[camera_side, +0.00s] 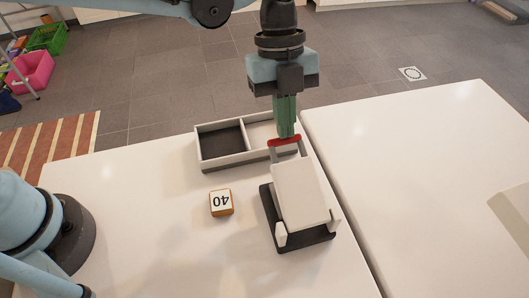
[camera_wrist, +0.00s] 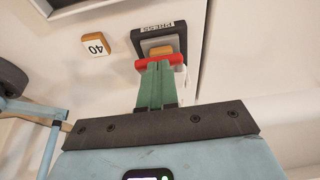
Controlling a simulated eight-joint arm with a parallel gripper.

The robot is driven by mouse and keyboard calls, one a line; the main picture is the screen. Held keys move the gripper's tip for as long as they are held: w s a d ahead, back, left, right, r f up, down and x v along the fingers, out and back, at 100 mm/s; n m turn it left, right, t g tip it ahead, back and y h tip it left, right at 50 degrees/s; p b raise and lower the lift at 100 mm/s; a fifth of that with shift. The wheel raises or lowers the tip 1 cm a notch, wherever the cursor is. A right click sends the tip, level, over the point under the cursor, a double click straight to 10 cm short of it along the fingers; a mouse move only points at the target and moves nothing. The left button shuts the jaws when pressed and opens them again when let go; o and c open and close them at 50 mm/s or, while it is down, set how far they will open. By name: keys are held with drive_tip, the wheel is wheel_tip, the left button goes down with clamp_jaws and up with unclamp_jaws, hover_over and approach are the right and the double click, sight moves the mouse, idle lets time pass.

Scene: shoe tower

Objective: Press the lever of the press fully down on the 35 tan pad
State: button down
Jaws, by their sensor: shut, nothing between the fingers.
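The press (camera_side: 300,190) stands on the white table, with a pale top plate over a black base. Its red lever handle (camera_side: 280,141) is at the far end, beside the tray. My gripper (camera_side: 287,135) is shut, its green fingers pointing down with their tips at the red handle; whether they touch it is unclear. In the wrist view, the fingertips (camera_wrist: 158,64) meet the red handle. A tan pad (camera_wrist: 161,50) shows in the press, beside the black "PRESS" label; its number is not readable. How far down the lever is cannot be told exactly.
A tan block marked 40 (camera_side: 221,202) lies on the table left of the press. A two-compartment tray (camera_side: 199,152) stands behind it, one floor dark, one light. A gap separates this table from a second white table (camera_side: 420,180) at right.

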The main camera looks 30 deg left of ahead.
drive_tip(key=f, duration=0.1)
drive_tip(key=w+a+f, duration=0.1)
drive_tip(key=f, duration=0.3)
drive_tip(key=shift+w+a+f, duration=0.2)
drive_tip(key=shift+w+a, duration=0.05)
